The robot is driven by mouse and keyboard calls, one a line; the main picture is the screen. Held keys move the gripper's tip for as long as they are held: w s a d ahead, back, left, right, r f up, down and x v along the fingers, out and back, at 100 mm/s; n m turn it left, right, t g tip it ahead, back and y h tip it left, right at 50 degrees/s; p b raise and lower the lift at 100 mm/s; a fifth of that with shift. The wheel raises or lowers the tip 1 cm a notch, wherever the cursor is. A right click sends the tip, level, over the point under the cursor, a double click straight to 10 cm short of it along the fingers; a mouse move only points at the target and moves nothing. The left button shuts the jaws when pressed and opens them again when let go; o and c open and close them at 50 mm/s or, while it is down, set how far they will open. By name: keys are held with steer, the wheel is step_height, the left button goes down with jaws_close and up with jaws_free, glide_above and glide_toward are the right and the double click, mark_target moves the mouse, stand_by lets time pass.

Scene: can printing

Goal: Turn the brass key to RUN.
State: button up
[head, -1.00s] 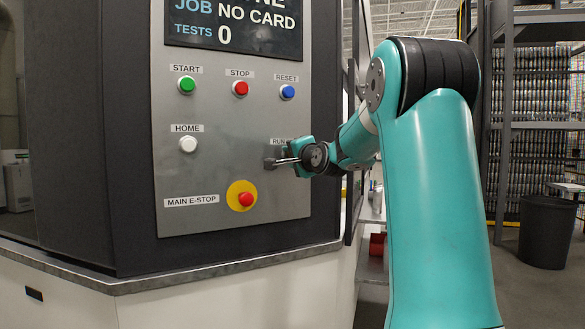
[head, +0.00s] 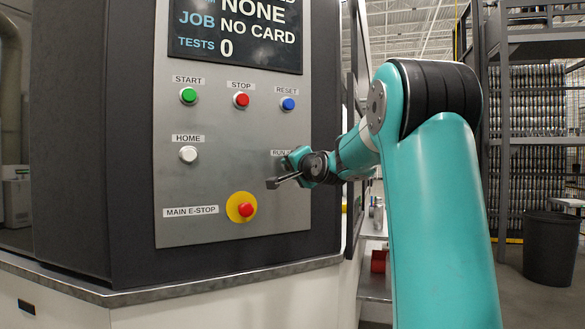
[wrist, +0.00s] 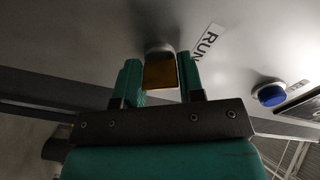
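The brass key (wrist: 160,73) shows in the wrist view as a flat amber tab in front of a round lock on the grey panel. My gripper (wrist: 161,78) has one teal finger on each side of it, close against its edges, and looks shut on it. The key lines up squarely with the fingers. In the head view my gripper (head: 289,163) is at the right side of the control panel, just below the RUN label (head: 280,153), and hides the key. The rest of that label's text is covered. The RUN label (wrist: 207,43) looks tilted in the wrist view.
The blue RESET button (head: 288,104) is above my gripper, with the red STOP button (head: 241,100) to its left. The white HOME button (head: 188,154) is further left. The red main e-stop (head: 245,209) is below left. The screen (head: 236,35) reads TESTS 0.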

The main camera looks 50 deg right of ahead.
steer(key=o, duration=0.3)
steer(key=shift+o, duration=0.2)
steer(key=shift+s, duration=0.1)
steer(key=b+v, duration=0.4)
steer(key=v, duration=1.3)
steer(key=shift+s, duration=0.1)
steer(key=w+a+f+n+g+y+p, duration=0.1)
steer(key=w+a+f+n+g+y, duration=0.2)
steer(key=a, duration=0.5)
steer(key=w+a+f+n+g+y+p, duration=0.1)
steer(key=a+f+n+y, duration=0.35)
steer(key=a, duration=0.35)
steer(key=w+a+f+n+g+y+p, duration=0.1)
steer(key=w+a+f+n+g+y, duration=0.15)
steer(key=a+f, duration=0.35)
steer(key=s+a+f+n+g+p, duration=0.1)
steer(key=s+a+f+n+g, duration=0.2)
steer(key=s+a, duration=0.3)
steer(key=s+a+f+n+g, duration=0.3)
steer(key=s+a+n, duration=0.3)
steer(key=s+a+f+n+g+y+p, duration=0.1)
steer(key=s+a+f+n+g, duration=0.2)
steer(key=s+a+n+g, duration=0.1)
steer(key=shift+s+a+f+p, duration=0.35)
steer(key=shift+s+a, duration=0.55)
steer(key=shift+s, duration=0.3)
